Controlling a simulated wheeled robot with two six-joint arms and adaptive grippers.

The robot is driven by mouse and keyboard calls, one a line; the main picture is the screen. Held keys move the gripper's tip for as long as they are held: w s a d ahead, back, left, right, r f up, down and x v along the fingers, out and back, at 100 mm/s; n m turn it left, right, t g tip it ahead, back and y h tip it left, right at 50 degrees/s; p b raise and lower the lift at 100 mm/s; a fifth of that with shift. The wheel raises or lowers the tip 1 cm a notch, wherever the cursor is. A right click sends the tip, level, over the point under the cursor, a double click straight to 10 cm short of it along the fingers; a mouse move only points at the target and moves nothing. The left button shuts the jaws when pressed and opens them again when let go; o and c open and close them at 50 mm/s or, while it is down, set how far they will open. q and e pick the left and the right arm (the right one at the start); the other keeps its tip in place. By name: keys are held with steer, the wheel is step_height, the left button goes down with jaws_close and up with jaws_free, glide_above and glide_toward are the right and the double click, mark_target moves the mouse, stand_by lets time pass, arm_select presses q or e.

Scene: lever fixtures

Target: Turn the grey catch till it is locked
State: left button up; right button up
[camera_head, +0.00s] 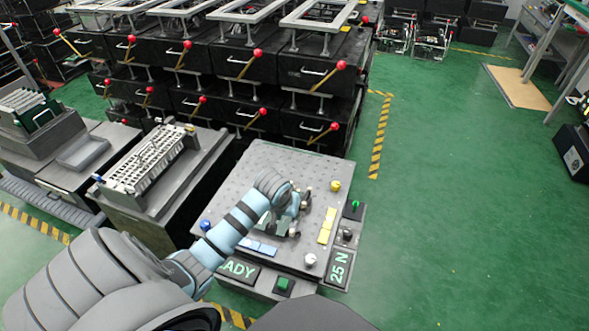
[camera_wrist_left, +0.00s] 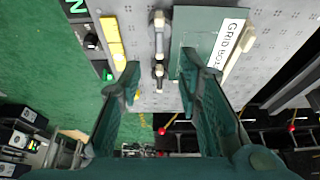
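My left gripper (camera_head: 293,207) is over the grey perforated panel (camera_head: 272,165) in the head view. In the left wrist view its two fingers (camera_wrist_left: 160,66) are spread apart with nothing held between them. A narrow grey and dark fitting with pale ends (camera_wrist_left: 158,45) shows on the panel between the fingertips; it may be the grey catch, but I cannot tell for sure. I cannot tell whether a finger touches it. A green plate with a white label (camera_wrist_left: 215,38) lies beside it, partly behind the right-hand finger. My right gripper is in neither view.
Yellow blocks (camera_head: 327,226), a yellow ball (camera_head: 335,186), a blue ball (camera_head: 205,225) and a white ball (camera_head: 310,260) are on the panel. A "25 N" display (camera_head: 339,267) is at its right edge. Black drawer units with red-knobbed levers (camera_head: 235,75) stand behind. Green floor (camera_head: 460,200) is free at right.

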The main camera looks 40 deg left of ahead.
arm_select(q)
steer(key=b, duration=0.4)
glide_above(295, 224)
steer(key=s, duration=0.3)
steer(key=f, duration=0.7)
steer(key=shift+w+d+f, duration=0.15)
steer(key=shift+d+f, duration=0.2)
steer(key=shift+d, duration=0.05)
steer(key=b+x, duration=0.3)
steer(key=x, duration=0.2)
steer(key=shift+w, duration=0.1)
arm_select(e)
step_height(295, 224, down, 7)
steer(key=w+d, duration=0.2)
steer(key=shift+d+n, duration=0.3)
arm_select(q)
jaws_close()
